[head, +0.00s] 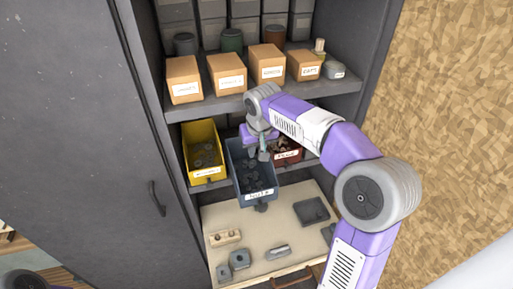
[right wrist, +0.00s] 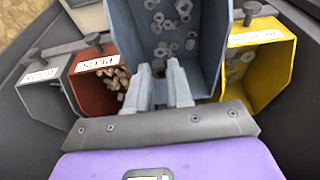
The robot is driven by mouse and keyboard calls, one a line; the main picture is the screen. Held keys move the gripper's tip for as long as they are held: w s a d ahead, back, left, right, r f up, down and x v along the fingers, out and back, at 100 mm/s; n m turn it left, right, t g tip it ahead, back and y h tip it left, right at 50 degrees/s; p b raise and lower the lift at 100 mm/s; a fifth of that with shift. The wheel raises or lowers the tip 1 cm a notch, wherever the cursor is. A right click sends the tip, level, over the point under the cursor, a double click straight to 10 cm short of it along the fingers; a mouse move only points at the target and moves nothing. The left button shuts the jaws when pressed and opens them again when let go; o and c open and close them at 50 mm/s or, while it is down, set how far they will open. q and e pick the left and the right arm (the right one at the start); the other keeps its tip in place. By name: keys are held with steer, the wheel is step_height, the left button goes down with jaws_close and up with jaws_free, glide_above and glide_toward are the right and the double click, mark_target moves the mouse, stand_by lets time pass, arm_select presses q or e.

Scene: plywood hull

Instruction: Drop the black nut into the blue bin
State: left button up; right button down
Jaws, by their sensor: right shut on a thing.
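The blue bin (head: 263,194) stands pulled forward on the middle shelf, with several grey nuts inside. It also shows in the right wrist view (right wrist: 212,35), its open top facing me. My right gripper (head: 263,154) is over the blue bin. In the right wrist view the gripper's fingers (right wrist: 159,76) are a little apart, shut on a small dark thing that I take for the black nut. The nut is almost wholly hidden between the fingertips, so its shape cannot be told. My left gripper is not in view.
A yellow bin (head: 196,142) is left of the blue bin, a red bin (head: 290,155) to its right. A grey bin (right wrist: 42,92) stands beyond the red one. Cardboard boxes (head: 226,84) line the shelf above. A pale board (head: 235,220) with metal parts lies below.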

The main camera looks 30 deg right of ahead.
steer(key=c, duration=0.9)
jaws_free()
steer(key=shift+c, duration=0.2)
steer(key=shift+r, duration=0.1)
steer(key=p+v, duration=0.1)
steer(key=v, duration=0.6)
steer(key=shift+r+p, duration=0.25)
steer(key=shift+p, duration=0.05)
steer(key=shift+s, duration=0.1)
